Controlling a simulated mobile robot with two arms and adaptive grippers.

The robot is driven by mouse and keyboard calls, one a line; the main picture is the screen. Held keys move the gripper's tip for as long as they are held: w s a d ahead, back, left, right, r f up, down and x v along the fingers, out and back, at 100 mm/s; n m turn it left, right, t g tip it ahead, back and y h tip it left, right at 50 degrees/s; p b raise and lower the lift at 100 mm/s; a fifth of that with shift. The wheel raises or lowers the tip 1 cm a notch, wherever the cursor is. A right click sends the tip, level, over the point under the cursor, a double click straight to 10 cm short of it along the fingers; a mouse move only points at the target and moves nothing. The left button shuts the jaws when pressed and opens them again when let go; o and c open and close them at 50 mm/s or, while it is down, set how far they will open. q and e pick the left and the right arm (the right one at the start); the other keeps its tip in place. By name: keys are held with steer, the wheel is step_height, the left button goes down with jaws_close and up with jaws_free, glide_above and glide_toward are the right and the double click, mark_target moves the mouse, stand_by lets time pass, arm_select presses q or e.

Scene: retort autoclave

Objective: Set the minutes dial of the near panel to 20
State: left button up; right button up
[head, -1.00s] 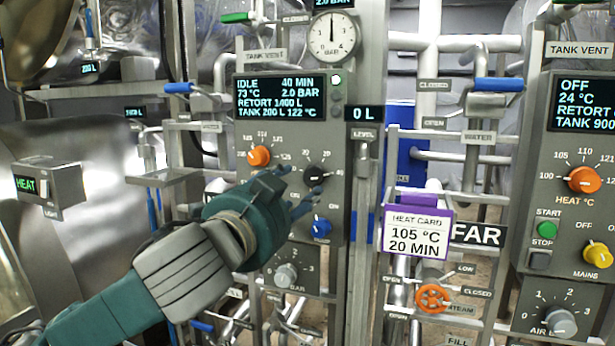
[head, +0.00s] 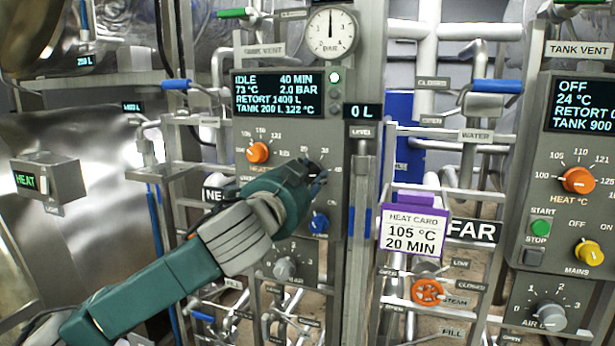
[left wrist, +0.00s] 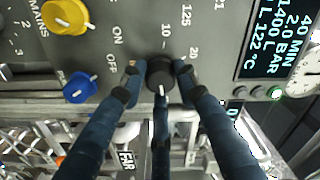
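The near panel (head: 248,190) stands left of centre in the head view; its display (head: 279,95) reads IDLE, 40 MIN. In the left wrist view the black minutes dial (left wrist: 160,72) has its white pointer towards the bottom of the picture, away from the 10 and 20 marks. In the head view my left gripper (head: 312,178) covers most of the dial. In the left wrist view the left gripper (left wrist: 157,74) has fingers on both sides of the dial and another below; small gaps seem to show, so it looks open around it. My right gripper is not in view.
An orange heat knob (head: 258,152) and a blue knob (head: 319,223) sit close to the dial, with a grey bar knob (head: 285,268) below. The heat card (head: 414,233) reads 105 °C, 20 MIN. The far panel (head: 563,150) stands at the right.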

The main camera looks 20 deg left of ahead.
arm_select(q)
steer(key=c, duration=0.5)
